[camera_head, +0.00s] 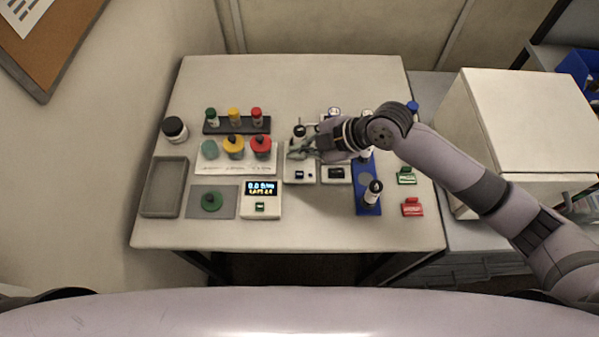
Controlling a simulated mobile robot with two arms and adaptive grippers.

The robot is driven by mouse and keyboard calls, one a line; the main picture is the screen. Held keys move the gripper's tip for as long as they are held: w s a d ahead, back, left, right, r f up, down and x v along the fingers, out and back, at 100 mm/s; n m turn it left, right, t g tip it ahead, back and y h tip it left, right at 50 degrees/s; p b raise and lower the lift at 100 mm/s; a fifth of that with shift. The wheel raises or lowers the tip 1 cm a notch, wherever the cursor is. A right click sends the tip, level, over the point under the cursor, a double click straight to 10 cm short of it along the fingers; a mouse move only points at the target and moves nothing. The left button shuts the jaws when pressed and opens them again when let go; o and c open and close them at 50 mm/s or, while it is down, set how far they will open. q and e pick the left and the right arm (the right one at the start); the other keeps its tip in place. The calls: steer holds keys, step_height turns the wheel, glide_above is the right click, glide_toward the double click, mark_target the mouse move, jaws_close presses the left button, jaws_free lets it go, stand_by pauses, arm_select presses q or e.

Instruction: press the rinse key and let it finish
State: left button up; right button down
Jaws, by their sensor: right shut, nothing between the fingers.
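My right gripper (297,152) reaches in from the right, shut and empty. Its fingertips are over a small white device (301,178) near the middle of the table, close to a dark-topped piece (299,131) behind it. A small dark key or display (299,174) shows on the front of that device. A second white unit with a dark panel (336,173) stands just right of it. No label is readable, so I cannot tell which part is the rinse key. The gripper hides part of the device; I cannot tell whether the fingertips touch it. My left gripper is not in view.
Left stand a vial rack (237,126), a white holder (235,168) with coloured pieces, a grey tray (163,187) and a lit display unit (261,206). Right are a blue rack (367,208), green (406,176) and red (412,207) items, and a white cabinet (520,120). The table's back is clear.

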steer(key=f, duration=0.1)
steer(key=b, duration=0.6)
glide_above(299, 177)
step_height(299, 177, down, 7)
steer(key=shift+r, duration=0.15)
steer(key=shift+f, duration=0.45)
arm_select(q)
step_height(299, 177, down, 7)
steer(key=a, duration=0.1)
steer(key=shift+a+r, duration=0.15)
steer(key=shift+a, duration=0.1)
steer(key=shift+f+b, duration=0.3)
steer(key=shift+b, duration=0.2)
arm_select(e)
steer(key=shift+f, duration=0.4)
